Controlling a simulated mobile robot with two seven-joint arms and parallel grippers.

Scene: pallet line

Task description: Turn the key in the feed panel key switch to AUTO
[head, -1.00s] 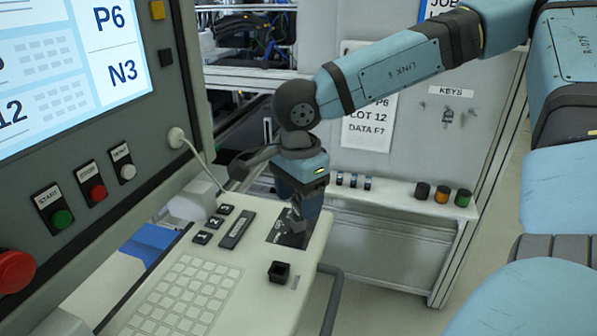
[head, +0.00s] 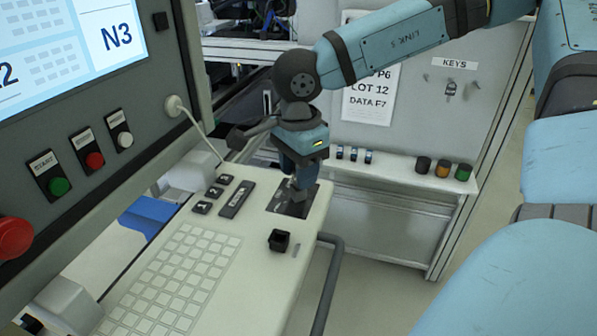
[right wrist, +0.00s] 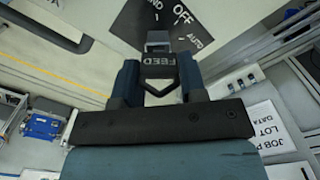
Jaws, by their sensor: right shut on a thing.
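My right gripper (head: 297,200) points down at the dark key switch plate (head: 280,205) on the sloping feed panel (head: 255,260). In the right wrist view my right gripper (right wrist: 158,75) is shut on a key (right wrist: 158,62) with a dark bow marked FEED. The key's far end meets a grey metal part at the plate (right wrist: 180,22); how deep it sits cannot be told. The plate's OFF and AUTO marks show, and a third mark ending in ND is partly hidden. The key lines up closer to straight ahead than to AUTO. My left gripper is not in view.
A black square holder (head: 279,240) stands in front of the plate. Numbered buttons (head: 213,193) and a keypad (head: 175,270) lie to the left. A rail (head: 333,270) runs along the right edge. A key (head: 450,90) hangs under the KEYS label (head: 455,64).

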